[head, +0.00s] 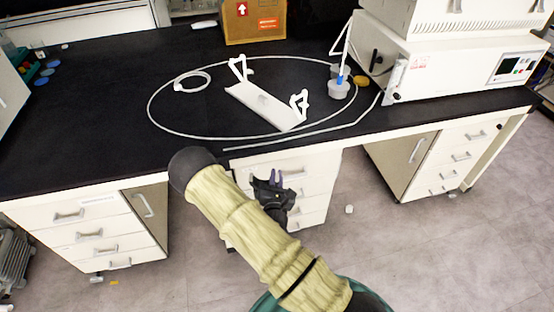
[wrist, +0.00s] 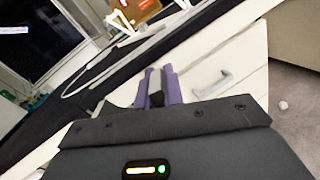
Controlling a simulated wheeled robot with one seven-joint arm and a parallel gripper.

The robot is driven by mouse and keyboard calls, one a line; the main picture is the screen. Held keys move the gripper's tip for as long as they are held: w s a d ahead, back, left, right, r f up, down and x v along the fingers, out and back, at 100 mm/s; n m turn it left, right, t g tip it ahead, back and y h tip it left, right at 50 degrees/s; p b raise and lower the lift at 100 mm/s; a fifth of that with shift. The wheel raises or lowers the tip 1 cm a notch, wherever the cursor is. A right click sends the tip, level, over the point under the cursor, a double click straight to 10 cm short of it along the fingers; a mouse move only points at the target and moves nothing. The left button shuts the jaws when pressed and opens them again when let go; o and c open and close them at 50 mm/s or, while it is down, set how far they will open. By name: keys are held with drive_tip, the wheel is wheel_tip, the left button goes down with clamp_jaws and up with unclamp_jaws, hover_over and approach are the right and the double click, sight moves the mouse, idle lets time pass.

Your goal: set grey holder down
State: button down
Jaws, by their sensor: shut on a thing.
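My gripper (head: 275,182) is in front of the bench's front edge, above the floor and beside the drawers. In the wrist view its two purple fingers (wrist: 160,87) are close together, shut on the grey holder. Only a small dark grey piece of the holder (wrist: 156,99) shows between the fingers. The rest is hidden or too small to make out, and in the head view I cannot tell it from the dark gripper.
The black bench top (head: 110,110) holds a pale cradle with two upright clips (head: 265,105), ringed by a white tube (head: 150,115). The bench's left is mostly clear.

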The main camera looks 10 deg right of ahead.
sight(278, 181)
drive_tip(key=s+n+y+p, duration=0.1)
drive_tip(key=p, duration=0.2)
drive_tip(key=shift+s+a+y, duration=0.1)
drive_tip(key=shift+s+y, duration=0.25)
drive_tip(key=shift+y, duration=0.05)
drive_tip(key=s+y+p, duration=0.1)
drive_tip(key=p, duration=0.1)
drive_tip(key=s+n+y+p, duration=0.1)
drive_tip(key=p, duration=0.1)
drive_tip(key=s+n+p, duration=0.1)
drive_tip(key=p, duration=0.1)
drive_tip(key=shift+s+r+t+y, duration=0.1)
drive_tip(key=shift+r+t+y, duration=0.2)
drive_tip(key=shift+y, duration=0.1)
drive_tip(key=shift+s+d+f, duration=0.1)
drive_tip(key=shift+s+d, duration=0.1)
drive_tip(key=shift+s, duration=0.05)
drive_tip(key=shift+f, duration=0.1)
